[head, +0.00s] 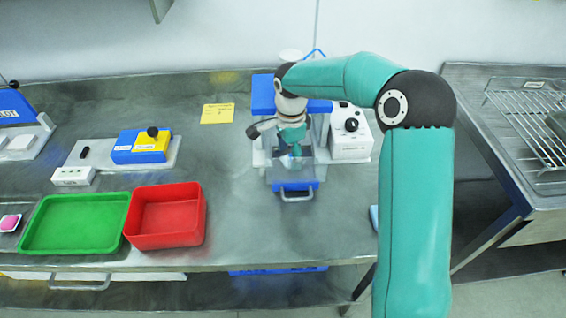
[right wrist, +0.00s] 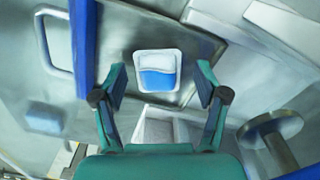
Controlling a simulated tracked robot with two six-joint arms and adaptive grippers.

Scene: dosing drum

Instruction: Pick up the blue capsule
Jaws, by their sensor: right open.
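The blue capsule (right wrist: 158,80) is a small, white-rimmed square with blue filling. In the right wrist view it lies on a grey surface, just beyond and between the fingers of my right gripper (right wrist: 160,74). The fingers are open, one on each side, and do not visibly touch it. In the head view, my right gripper (head: 296,152) points down into the front of the blue-framed machine, above its drawer. The capsule cannot be made out there, behind the gripper. My left gripper is out of view.
The machine's drawer front (head: 293,186) has a metal handle. A white box with a black knob (head: 350,125) stands close on the right. A red bin (head: 168,222), a green tray (head: 75,226) and a pink capsule (head: 10,222) are at left. The bench between has free room.

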